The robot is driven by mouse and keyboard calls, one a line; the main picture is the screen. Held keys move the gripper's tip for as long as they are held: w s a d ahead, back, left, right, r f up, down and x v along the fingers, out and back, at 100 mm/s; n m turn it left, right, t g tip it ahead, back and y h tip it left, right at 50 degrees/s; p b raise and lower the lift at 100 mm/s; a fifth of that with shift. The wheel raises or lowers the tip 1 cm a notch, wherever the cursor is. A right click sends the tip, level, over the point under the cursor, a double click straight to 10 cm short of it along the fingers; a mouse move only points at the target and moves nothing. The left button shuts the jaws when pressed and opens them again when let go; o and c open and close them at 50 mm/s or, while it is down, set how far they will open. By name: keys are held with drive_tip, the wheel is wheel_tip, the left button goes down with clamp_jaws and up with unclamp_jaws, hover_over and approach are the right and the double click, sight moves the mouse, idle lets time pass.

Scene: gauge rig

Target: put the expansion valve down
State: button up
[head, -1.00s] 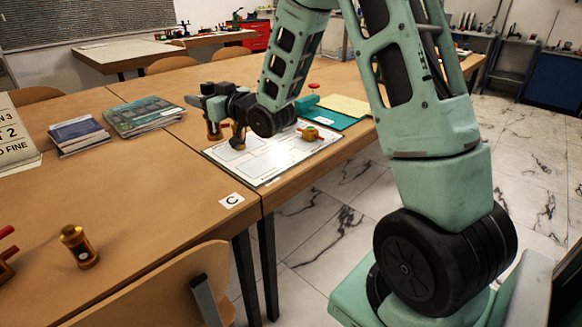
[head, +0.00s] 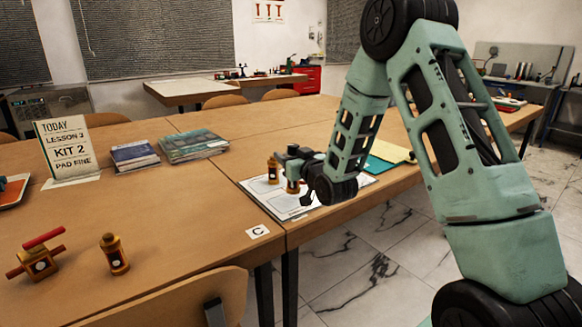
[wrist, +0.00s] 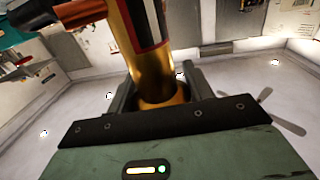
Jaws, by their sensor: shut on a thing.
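My gripper (head: 293,168) is shut on a brass valve body, which I take to be the expansion valve (wrist: 150,65). In the wrist view it sits between the two dark fingers, with a copper side stub and a black and white label band. In the head view the held valve (head: 293,186) shows partly below the dark gripper, over the white printed board (head: 262,195). I cannot tell whether its base touches the board. Another brass cylindrical part (head: 272,170) stands on the board just left of the gripper.
A brass cylinder (head: 115,255) and a red-handled valve (head: 38,258) stand on the near left table. A card marked C (head: 258,231) is near the edge. A teal folder (head: 378,164) lies right of the gripper.

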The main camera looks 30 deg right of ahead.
drive_tip(key=shift+f, duration=1.25)
drive_tip(key=shift+f, duration=0.15)
drive_tip(key=o, duration=1.1)
drive_tip(key=shift+o, duration=0.2)
drive_tip(key=s+a+p, duration=0.1)
drive_tip(key=s+p, duration=0.7)
drive_tip(key=s, duration=0.4)
drive_tip(key=shift+r, duration=0.2)
